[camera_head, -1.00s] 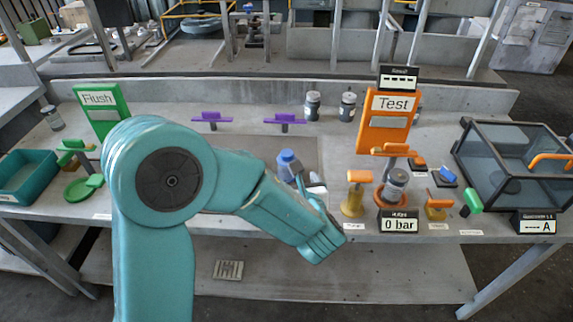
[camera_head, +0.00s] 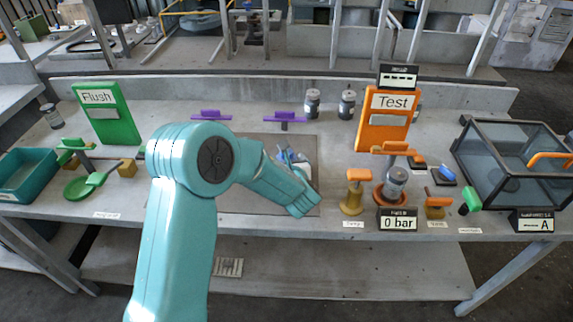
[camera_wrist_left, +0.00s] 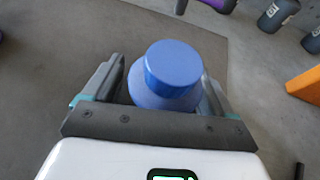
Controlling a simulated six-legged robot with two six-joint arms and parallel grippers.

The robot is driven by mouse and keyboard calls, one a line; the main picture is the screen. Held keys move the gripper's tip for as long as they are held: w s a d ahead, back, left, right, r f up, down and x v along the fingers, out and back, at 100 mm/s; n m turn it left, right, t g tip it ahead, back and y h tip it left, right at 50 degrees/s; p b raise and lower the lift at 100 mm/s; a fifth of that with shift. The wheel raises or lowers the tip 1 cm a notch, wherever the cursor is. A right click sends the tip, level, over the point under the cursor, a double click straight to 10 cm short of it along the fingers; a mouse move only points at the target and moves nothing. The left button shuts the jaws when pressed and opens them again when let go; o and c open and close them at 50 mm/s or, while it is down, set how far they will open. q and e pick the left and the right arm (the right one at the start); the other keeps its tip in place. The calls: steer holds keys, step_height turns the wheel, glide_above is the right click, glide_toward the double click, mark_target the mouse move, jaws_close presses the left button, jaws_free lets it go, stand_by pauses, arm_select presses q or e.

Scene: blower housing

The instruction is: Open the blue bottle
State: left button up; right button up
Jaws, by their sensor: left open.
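The blue bottle (camera_wrist_left: 165,80) with its round blue cap (camera_wrist_left: 173,66) stands between the two open fingers of my left gripper (camera_wrist_left: 155,88) in the left wrist view. The fingers are on either side of it; I cannot tell whether either touches it. In the head view my left gripper (camera_head: 290,158) is over the dark mat, and my arm and gripper hide most of the bottle. My right gripper is not in view.
An orange Test board (camera_head: 385,130) and a gauge reading 0 bar (camera_head: 398,224) stand to the right. A glass-sided box (camera_head: 515,165) is at the far right. A green Flush board (camera_head: 105,120) is at left. Purple handles (camera_head: 285,116) and grey jars (camera_head: 347,104) stand behind.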

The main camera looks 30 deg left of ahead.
arm_select(q)
steer(key=c, duration=1.3)
steer(key=shift+o, duration=0.2)
step_height(320, 180, up, 20)
steer(key=p, duration=0.3)
steer(key=o, duration=0.7)
steer(key=c, duration=1)
steer(key=shift+o, duration=0.2)
